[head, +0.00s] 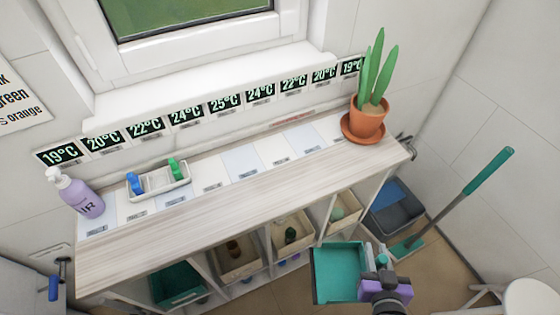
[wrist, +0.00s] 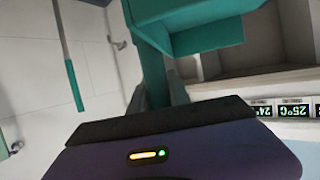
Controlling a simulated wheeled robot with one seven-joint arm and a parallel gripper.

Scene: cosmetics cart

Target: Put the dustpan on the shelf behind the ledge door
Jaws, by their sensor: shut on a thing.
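My gripper (head: 382,264) is shut on the handle of the teal dustpan (head: 338,272). It holds the dustpan in front of the right part of the shelf unit, with the pan pointing left in the head view. In the wrist view the dustpan (wrist: 205,38) extends up and to the right from its handle between my fingers (wrist: 157,95). The ledge (head: 150,255) is a long pale wooden top under the window, with open compartments below it. I cannot make out a ledge door for certain.
Bins, including a teal one (head: 178,285), fill compartments under the ledge. A potted plant (head: 367,118), a purple pump bottle (head: 77,192) and a small white tray (head: 160,183) stand on top. A teal-handled broom (head: 460,200) leans at the right, beside a grey bin (head: 395,212).

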